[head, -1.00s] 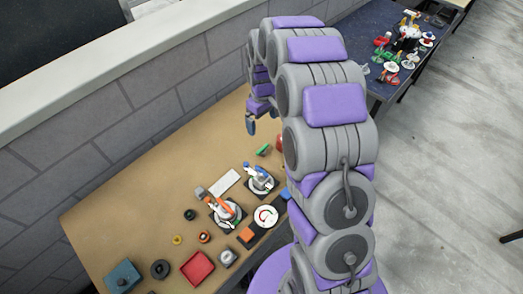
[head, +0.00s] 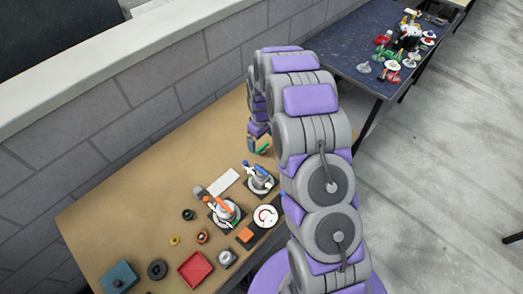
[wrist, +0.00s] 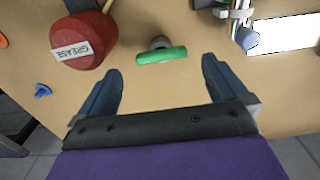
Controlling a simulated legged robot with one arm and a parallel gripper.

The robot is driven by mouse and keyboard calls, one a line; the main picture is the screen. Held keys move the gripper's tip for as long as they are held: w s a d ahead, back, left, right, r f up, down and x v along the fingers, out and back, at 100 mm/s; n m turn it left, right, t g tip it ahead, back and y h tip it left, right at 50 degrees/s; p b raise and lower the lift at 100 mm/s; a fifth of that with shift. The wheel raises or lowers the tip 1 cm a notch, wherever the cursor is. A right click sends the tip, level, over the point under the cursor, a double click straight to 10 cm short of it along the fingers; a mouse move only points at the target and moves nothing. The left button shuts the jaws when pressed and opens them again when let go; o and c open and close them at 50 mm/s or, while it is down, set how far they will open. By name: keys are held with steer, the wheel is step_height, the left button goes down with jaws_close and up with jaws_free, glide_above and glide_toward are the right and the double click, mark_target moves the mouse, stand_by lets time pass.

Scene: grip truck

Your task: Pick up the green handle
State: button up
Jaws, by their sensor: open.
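The green handle (wrist: 162,55) lies across the gap ahead of my gripper in the wrist view, with a dark round stem behind it. It also shows as a small green bit in the head view (head: 264,148), just right of the fingertips. My gripper (wrist: 160,75) is open and empty, its two blue fingers spread to either side. The handle sits slightly beyond the fingertips, between their lines. In the head view my gripper (head: 251,145) hangs low over the brown table, partly hidden by my arm.
A red grease can (wrist: 83,42) stands close by the left finger in the wrist view. A small blue knob (wrist: 42,91) lies left. A white plate (wrist: 283,34) is at the right. Several parts and a red tray (head: 195,269) occupy the table's near end.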

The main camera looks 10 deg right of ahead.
mark_target(262, 147)
step_height(262, 147, down, 6)
steer(key=shift+s+r+b, duration=0.1)
steer(key=shift+r+b, duration=0.05)
steer(key=shift+b, duration=0.6)
steer(key=c, duration=1.1)
steer(key=shift+r, duration=0.1)
steer(key=shift+c, duration=0.2)
